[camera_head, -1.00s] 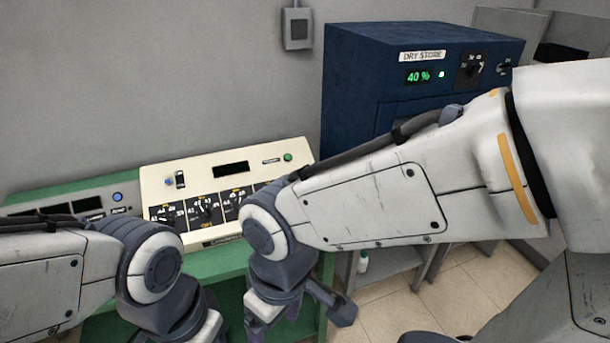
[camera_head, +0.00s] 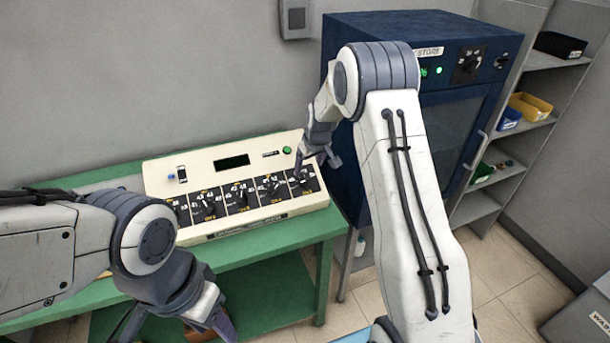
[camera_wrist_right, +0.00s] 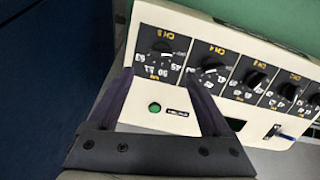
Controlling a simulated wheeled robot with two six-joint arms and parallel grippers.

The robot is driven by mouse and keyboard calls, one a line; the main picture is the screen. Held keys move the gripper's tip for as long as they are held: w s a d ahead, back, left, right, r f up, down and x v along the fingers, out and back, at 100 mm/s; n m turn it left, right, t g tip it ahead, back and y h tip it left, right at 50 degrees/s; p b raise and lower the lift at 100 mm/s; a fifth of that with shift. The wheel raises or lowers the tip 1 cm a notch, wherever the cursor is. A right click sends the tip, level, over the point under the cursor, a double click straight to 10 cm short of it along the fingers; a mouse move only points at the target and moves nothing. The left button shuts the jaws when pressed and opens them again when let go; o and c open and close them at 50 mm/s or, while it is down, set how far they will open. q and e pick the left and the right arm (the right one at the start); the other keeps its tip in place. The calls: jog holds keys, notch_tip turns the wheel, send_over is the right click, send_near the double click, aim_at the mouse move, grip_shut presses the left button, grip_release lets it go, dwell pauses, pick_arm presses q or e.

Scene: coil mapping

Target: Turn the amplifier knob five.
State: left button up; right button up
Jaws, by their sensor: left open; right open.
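The amplifier (camera_head: 215,165) is a cream box with a row of black dial panels on the green bench. Knob five (camera_head: 302,181) is the rightmost one in the head view. In the right wrist view the CH 5 knob (camera_wrist_right: 162,50) is at the left end of the row, just beyond and between the fingertips. My right gripper (camera_head: 318,166) is open above the amplifier's right end, and its fingers also show in the right wrist view (camera_wrist_right: 159,76). They appear apart from the knob. My left gripper (camera_head: 180,326) is open and empty in front of the bench, partly cut off.
The other knobs, such as CH 4 (camera_wrist_right: 212,71), sit close beside knob five. A green button (camera_head: 287,150) is behind the panels. The blue dry-store cabinet (camera_head: 460,120) stands close to my right arm. The bench (camera_head: 310,225) has bare surface in front.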

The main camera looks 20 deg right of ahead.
aim_at(305, 179)
jog(key=p+x, duration=0.2)
jog(key=x, duration=0.5)
jog(key=shift+a, duration=0.1)
jog(key=shift+w+f+p, duration=0.3)
jog(key=shift+f+p, duration=0.05)
jog(key=shift+f, duration=0.3)
